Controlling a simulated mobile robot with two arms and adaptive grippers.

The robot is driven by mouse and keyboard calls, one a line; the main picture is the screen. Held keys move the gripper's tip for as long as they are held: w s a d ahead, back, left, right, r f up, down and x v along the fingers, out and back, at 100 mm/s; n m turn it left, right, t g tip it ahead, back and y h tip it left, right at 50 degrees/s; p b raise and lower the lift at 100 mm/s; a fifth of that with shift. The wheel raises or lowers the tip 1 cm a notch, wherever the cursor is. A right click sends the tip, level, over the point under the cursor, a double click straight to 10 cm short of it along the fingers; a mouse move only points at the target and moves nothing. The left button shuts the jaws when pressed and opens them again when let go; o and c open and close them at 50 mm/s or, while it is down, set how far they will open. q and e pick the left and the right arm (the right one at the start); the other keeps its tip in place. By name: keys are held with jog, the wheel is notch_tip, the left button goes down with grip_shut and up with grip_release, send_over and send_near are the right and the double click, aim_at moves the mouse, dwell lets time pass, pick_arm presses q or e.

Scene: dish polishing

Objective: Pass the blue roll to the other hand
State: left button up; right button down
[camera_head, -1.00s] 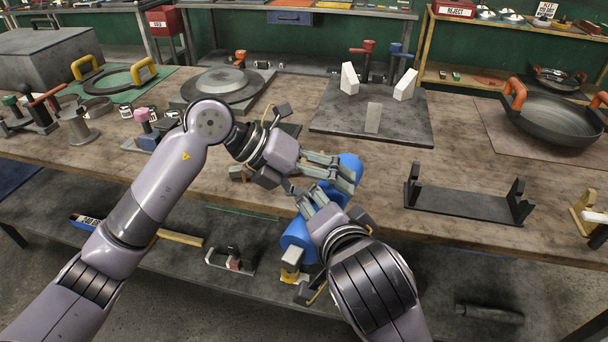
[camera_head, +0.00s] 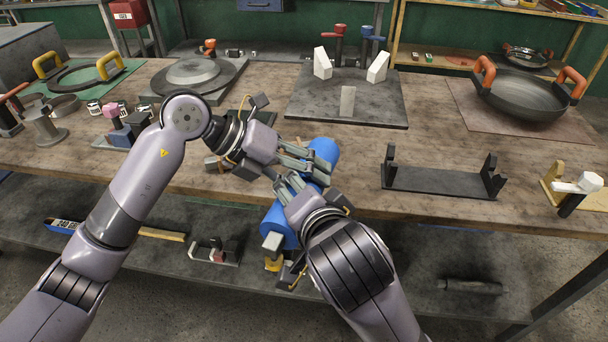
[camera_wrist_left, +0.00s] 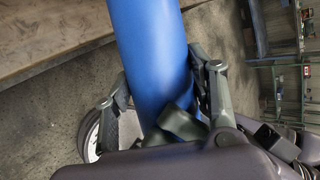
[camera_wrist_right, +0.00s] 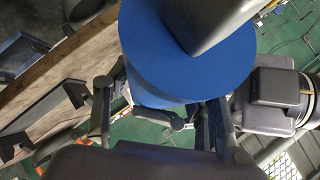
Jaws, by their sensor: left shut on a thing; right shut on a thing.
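The blue roll (camera_head: 276,227) is held slanted over the front edge of the workbench. My left gripper (camera_head: 308,166) comes in from the left and is shut on the upper part of the roll. My right gripper (camera_head: 283,187) comes in from the lower right and is shut on the roll just below the left one. The two grippers are very close together, and their fingers hide the roll's middle. The roll also shows between the fingers in the left wrist view (camera_wrist_left: 152,50). In the right wrist view the blue roll's end (camera_wrist_right: 150,75) faces the camera.
A black cradle stand (camera_head: 440,181) with two uprights stands on the workbench to the right. A wok with orange handles (camera_head: 525,97) is behind it. A dark plate with white blocks (camera_head: 380,105) lies behind the grippers. A lower shelf (camera_head: 400,270) runs below the bench.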

pick_arm(q)
jog(key=shift+s+d+r, duration=0.2)
grip_shut()
pick_arm(e)
jog(key=shift+a, duration=0.15)
pick_arm(q)
jog(key=shift+r, duration=0.1)
pick_arm(e)
jog(key=c, duration=1.1)
grip_release()
pick_arm(q)
jog(key=shift+w+a, duration=0.1)
pick_arm(e)
jog(key=o, duration=0.5)
